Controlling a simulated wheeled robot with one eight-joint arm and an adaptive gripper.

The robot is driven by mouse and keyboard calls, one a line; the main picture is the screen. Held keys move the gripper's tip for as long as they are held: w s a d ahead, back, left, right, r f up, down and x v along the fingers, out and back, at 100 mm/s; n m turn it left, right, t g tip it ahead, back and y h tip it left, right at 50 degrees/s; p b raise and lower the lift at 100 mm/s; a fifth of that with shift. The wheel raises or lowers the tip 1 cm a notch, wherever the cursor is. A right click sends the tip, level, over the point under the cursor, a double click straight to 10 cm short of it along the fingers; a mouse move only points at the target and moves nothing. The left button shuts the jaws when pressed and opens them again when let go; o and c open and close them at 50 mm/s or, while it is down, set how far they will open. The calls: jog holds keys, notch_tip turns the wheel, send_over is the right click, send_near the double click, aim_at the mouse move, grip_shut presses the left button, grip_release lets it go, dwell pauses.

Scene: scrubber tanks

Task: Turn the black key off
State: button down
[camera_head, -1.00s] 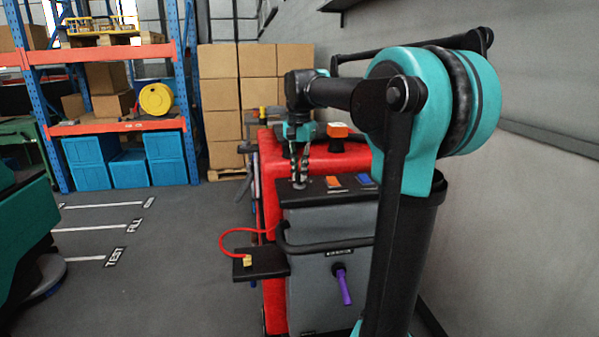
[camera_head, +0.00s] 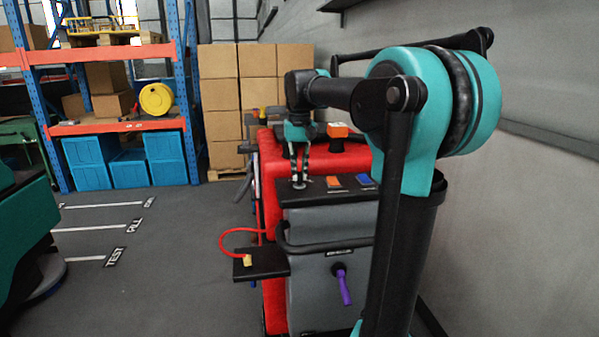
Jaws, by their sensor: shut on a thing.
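My gripper (camera_head: 299,178) points down over the left part of the black top panel (camera_head: 311,196) of the grey and red scrubber machine (camera_head: 320,232). Its fingers are close together at a small round switch with a light base (camera_head: 299,186), where the black key sits. The fingers are shut on the key, but the key itself is mostly hidden between them, and its turn angle cannot be told.
An orange switch (camera_head: 334,182) and a blue switch (camera_head: 364,180) are right of my gripper on the panel. A purple handle (camera_head: 343,287) sticks out of the grey front. A red cable (camera_head: 240,234) loops to a yellow plug (camera_head: 248,260) on a side shelf. A wall stands right.

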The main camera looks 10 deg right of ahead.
aim_at(300, 173)
dwell(0.4)
jog(key=c, duration=1.6)
grip_release()
notch_tip(300, 173, up, 12)
jog(key=shift+r, duration=0.1)
jog(key=shift+s, duration=0.1)
